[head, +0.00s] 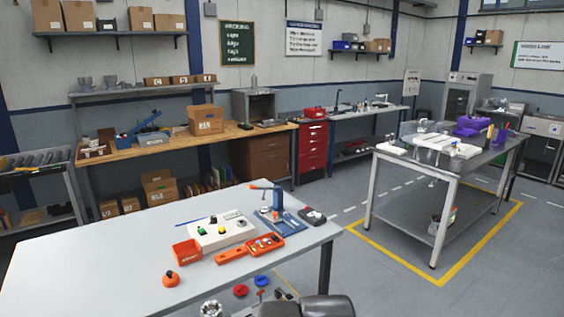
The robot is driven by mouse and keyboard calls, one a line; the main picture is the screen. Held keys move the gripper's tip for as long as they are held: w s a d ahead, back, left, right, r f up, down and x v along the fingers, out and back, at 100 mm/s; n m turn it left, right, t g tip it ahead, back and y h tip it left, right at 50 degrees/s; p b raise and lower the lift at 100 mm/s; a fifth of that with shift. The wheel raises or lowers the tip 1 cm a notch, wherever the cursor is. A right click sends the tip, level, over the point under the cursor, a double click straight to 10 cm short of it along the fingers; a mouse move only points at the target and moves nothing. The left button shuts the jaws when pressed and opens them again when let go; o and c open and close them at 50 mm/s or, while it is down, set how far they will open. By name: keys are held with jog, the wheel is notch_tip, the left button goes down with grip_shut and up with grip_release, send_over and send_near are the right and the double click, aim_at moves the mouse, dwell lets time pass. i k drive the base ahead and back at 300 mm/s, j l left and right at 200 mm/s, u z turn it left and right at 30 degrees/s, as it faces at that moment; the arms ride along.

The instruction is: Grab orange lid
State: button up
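A small round orange piece with a raised knob (170,280) sits on the near light-grey table (90,270), left of the other items; it looks like a lid, but is too small to be sure. A red disc (240,291) and a blue disc (262,281) lie beyond the table's front edge, lower down. A silver toothed ring (211,309) is beside them, cut by the bottom edge. My gripper is not in view; dark rounded parts at the bottom look like mine.
An orange open bin (187,253), a white control box (221,231), an orange tray of small parts (264,245) and a blue-based press (279,222) stand together on the near table. Its left part is bare. Another workbench (452,158) stands to the right, with floor between.

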aim_at(171, 280)
jog(key=l, duration=0.2)
jog(key=i+j+u, duration=0.1)
jog(key=i+j, duration=0.7)
jog(key=i, duration=0.2)
